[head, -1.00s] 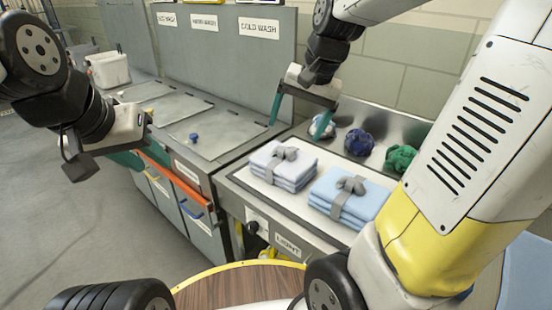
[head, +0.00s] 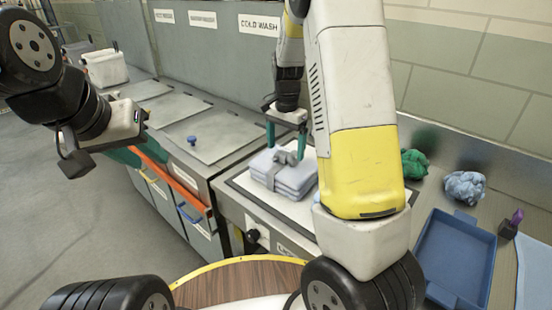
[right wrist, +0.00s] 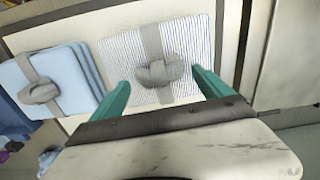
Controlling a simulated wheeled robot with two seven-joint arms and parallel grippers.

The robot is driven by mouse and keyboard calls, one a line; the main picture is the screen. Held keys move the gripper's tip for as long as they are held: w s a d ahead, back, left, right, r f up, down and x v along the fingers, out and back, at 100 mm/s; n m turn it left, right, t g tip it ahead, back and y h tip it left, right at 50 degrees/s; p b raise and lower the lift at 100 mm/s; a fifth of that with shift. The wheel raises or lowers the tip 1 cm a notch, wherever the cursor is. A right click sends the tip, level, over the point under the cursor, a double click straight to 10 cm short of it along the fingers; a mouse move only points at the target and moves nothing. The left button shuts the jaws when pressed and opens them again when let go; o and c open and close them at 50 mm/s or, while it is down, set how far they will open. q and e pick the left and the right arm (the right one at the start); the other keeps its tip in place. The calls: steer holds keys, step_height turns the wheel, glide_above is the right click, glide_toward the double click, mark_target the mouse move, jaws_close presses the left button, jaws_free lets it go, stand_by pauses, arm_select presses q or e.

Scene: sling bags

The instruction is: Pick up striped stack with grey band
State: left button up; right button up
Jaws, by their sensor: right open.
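The striped stack (head: 280,183), folded white cloth with thin blue stripes, lies on the light-topped counter in the head view. A grey band with a knot wraps it. In the right wrist view the striped stack (right wrist: 128,62) is right in front of the jaws. My right gripper (head: 287,146) is open and empty, pointing down above the stack. In the right wrist view its teal fingers (right wrist: 160,80) are spread, with the band's knot showing between and beyond them. My left gripper (head: 98,145) is at the far left, away from the stack; its jaws are unclear.
A light blue stack with a grey band (right wrist: 65,80) lies beside the striped one; my right arm hides it in the head view. A blue tray (head: 452,255), a green cloth (head: 413,164) and a light blue cloth (head: 465,186) are to the right. An orange-edged drawer (head: 172,178) is left.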

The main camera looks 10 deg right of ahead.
mark_target(285, 166)
steer(key=shift+f, duration=1.35)
jaws_close()
